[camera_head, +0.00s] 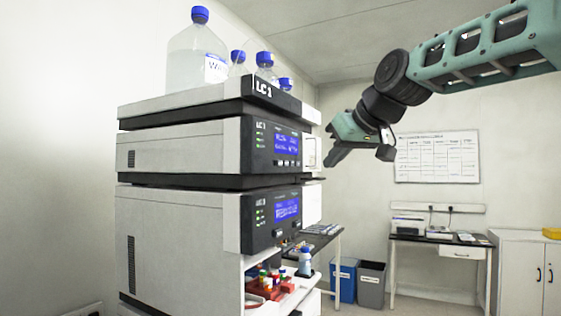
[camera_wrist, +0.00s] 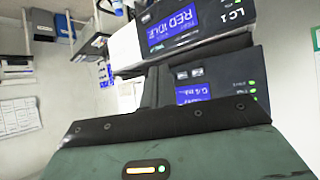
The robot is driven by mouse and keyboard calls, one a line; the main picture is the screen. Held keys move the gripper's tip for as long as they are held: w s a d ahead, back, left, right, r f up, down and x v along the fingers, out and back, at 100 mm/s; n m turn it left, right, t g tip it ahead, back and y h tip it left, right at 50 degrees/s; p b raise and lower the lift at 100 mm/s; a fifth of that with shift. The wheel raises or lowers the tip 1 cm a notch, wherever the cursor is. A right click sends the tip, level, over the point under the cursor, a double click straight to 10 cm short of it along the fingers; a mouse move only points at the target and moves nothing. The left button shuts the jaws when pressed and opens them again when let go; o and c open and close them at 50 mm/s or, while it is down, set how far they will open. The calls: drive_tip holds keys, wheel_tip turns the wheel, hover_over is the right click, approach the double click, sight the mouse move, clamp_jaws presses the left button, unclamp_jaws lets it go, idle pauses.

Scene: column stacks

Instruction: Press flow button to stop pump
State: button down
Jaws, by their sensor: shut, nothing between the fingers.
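In the head view the LC 1 stack has an upper module (camera_head: 200,147) and a lower module (camera_head: 180,220). Each has a dark front panel with a blue display, green lights and small buttons. The upper display (camera_head: 286,144) and its small buttons (camera_head: 285,163) face my gripper. A flow label is too small to read, so I cannot tell which button it marks. My gripper (camera_head: 331,161) is shut and empty, to the right of the upper panel and apparently apart from it. In the wrist view, shut fingers (camera_wrist: 157,85) partly cover the nearer panel, whose display (camera_wrist: 193,93) is partly hidden.
Blue-capped bottles (camera_head: 197,55) stand in the tray on top of the stack. Bins (camera_head: 343,279) and a bench (camera_head: 435,240) stand behind.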

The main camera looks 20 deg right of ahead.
drive_tip(key=shift+a, duration=0.1)
drive_tip(key=p, duration=0.4)
approach(281, 170)
drive_tip(key=shift+w+f, duration=1.35)
drive_tip(key=shift+f, duration=0.25)
drive_tip(key=shift+a, duration=0.1)
idle(0.7)
drive_tip(key=shift+w+a, duration=0.2)
drive_tip(key=shift+w, duration=0.1)
drive_tip(key=shift+w+a, duration=0.3)
idle(0.7)
idle(0.4)
drive_tip(key=shift+s+d+b, duration=0.45)
drive_tip(key=shift+s+d, duration=0.1)
drive_tip(key=shift+s, duration=0.05)
drive_tip(key=shift+d, duration=0.1)
